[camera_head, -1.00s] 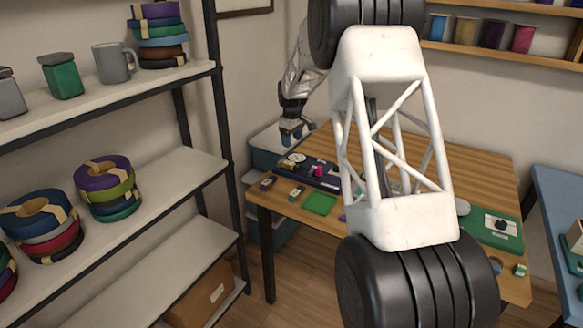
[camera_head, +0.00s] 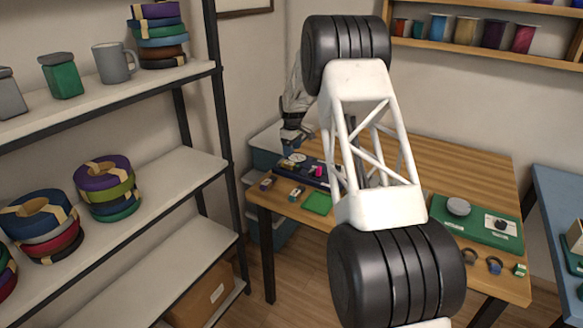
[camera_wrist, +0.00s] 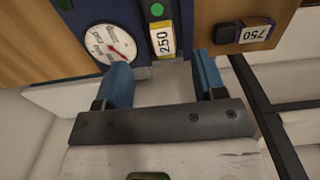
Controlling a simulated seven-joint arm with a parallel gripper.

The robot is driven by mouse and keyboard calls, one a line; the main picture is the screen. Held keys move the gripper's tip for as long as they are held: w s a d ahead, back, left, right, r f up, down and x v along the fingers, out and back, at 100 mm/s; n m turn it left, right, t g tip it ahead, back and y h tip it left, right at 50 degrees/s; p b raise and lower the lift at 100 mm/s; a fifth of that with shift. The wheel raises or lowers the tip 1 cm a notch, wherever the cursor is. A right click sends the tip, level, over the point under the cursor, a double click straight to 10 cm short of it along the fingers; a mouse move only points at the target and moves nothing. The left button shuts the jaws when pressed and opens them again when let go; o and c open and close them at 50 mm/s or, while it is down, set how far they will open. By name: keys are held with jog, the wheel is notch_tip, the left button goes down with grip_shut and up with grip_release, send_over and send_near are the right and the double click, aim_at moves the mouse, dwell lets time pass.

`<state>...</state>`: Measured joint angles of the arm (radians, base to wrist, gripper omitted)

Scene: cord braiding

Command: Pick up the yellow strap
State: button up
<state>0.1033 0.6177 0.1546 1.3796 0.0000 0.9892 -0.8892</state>
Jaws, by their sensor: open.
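I cannot make out a yellow strap for certain in either view. My gripper (camera_wrist: 160,74) is open and empty in the wrist view, its two blue fingers apart. The fingers point at the edge of a dark blue board (camera_wrist: 85,12) with a white dial (camera_wrist: 110,45) and a block labelled 250 (camera_wrist: 163,41). In the head view my gripper (camera_head: 292,136) is small, over the far left corner of the wooden table (camera_head: 455,165), partly hidden by my arm. The dark blue board also shows there (camera_head: 306,172).
A block labelled 750 (camera_wrist: 254,32) lies right of the fingers. A green mat (camera_head: 318,203) lies at the table's front left, and a green board (camera_head: 450,222) at its right. Shelves (camera_head: 150,195) with strap rolls stand at the left. My arm hides the table's middle.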

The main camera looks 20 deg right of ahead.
aim_at(291, 164)
jog(key=shift+f, duration=1.15)
jog(key=shift+a+f, duration=0.15)
jog(key=shift+f, duration=2.45)
jog(key=c, duration=1.1)
jog(key=shift+r, duration=0.2)
